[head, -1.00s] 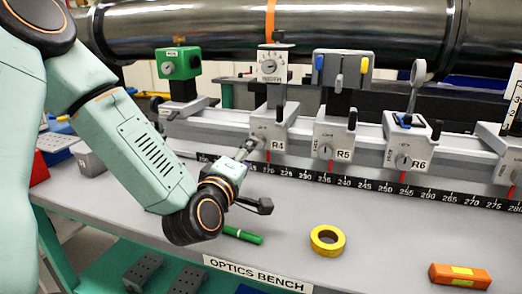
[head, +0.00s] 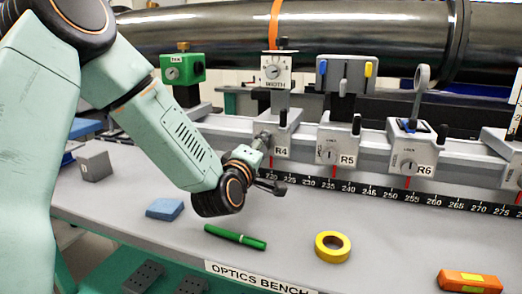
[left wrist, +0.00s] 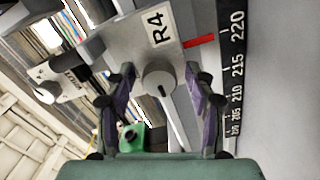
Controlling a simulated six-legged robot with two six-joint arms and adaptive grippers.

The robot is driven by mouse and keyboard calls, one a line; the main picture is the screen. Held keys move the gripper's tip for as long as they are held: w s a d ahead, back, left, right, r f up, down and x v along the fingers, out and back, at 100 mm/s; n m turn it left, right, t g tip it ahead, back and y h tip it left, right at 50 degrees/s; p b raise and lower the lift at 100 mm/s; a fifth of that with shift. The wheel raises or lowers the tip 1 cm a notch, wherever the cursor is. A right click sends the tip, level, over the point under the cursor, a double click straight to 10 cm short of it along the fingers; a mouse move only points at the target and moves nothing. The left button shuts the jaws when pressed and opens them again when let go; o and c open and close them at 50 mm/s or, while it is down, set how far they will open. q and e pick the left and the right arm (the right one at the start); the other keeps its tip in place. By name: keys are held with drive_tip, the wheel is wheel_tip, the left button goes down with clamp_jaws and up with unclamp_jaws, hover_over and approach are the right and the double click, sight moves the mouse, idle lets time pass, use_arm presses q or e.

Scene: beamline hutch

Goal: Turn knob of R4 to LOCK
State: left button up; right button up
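The R4 carriage (head: 283,137) stands on the bench rail, its label to the right of my left gripper (head: 264,141). In the head view the gripper reaches its front face and hides the R4 knob. In the left wrist view the round grey knob (left wrist: 158,82) sits between the two spread fingers of the left gripper (left wrist: 160,98), with a gap on each side. The R4 label (left wrist: 157,26) and a red pointer (left wrist: 199,41) show beyond it. I cannot read the knob's setting or any LOCK mark. My right gripper is not in view.
The R5 carriage (head: 338,143) and R6 carriage (head: 411,150) stand to the right along the ruler strip (head: 400,194). A green pen (head: 235,237), yellow tape roll (head: 332,247), blue block (head: 165,209) and orange object (head: 469,281) lie on the bench.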

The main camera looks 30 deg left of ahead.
use_arm(q)
drive_tip(key=shift+s, duration=0.1)
drive_tip(key=shift+c, duration=1.4)
clamp_jaws()
drive_tip(key=shift+r, duration=0.1)
drive_tip(key=m+p, duration=0.3)
drive_tip(key=shift+r+m, duration=0.1)
drive_tip(key=shift+m, duration=0.3)
drive_tip(key=m+p, duration=0.4)
drive_tip(key=m, duration=0.1)
drive_tip(key=m+p, duration=0.4)
drive_tip(key=m, duration=0.1)
drive_tip(key=shift+r+m+p, duration=0.1)
drive_tip(key=shift+m+p, duration=0.2)
drive_tip(key=shift+m, duration=0.1)
drive_tip(key=shift+m+p, duration=1.25)
drive_tip(key=shift+m, duration=0.35)
